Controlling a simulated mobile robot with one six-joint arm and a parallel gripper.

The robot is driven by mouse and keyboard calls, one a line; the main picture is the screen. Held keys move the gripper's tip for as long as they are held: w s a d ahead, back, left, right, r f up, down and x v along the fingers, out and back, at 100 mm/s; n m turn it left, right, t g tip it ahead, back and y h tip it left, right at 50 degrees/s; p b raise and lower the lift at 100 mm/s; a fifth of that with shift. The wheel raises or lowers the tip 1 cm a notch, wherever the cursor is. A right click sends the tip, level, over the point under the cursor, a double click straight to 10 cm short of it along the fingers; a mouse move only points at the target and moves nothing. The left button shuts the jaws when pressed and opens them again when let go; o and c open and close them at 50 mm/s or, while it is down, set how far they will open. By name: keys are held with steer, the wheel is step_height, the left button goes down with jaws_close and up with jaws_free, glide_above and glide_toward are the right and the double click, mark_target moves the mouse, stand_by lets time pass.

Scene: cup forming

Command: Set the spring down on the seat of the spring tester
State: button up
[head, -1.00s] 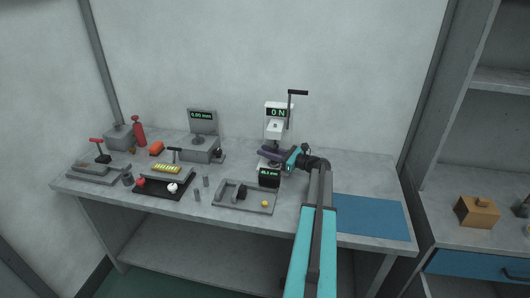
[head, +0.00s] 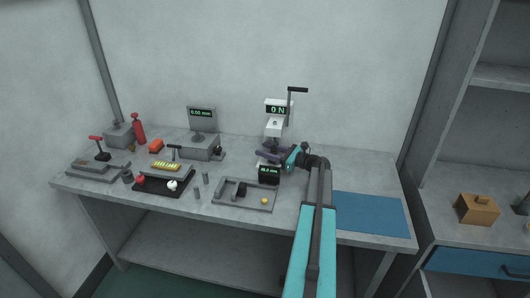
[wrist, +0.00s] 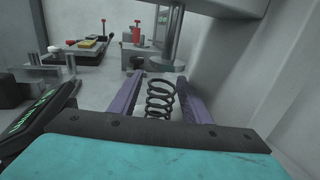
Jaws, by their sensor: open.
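The spring tester (head: 276,126) stands at the back of the bench, with a white head, a 0 N display and a black crank. My gripper (head: 268,155) reaches in from the right, low under the tester's head. In the wrist view its two purple fingers (wrist: 165,97) are open. The dark coil spring (wrist: 160,98) stands upright between them, with a gap visible on each side. A grey cylindrical part of the tester (wrist: 164,40) is above and behind the spring. The spring is not distinct in the head view.
A small black readout (head: 268,174) sits just in front of my gripper. A grey tray (head: 228,200) with a yellow ball lies in front. A gauge with a screen (head: 202,120) stands to the left. The blue mat (head: 370,216) on the right is clear.

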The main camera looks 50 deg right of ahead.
steer(key=shift+r+p, duration=0.15)
steer(key=shift+p, duration=0.15)
steer(key=b+v, duration=0.3)
steer(key=v, duration=0.8)
steer(key=shift+s+d, duration=0.15)
steer(key=shift+s, duration=0.35)
steer(key=shift+s, duration=0.1)
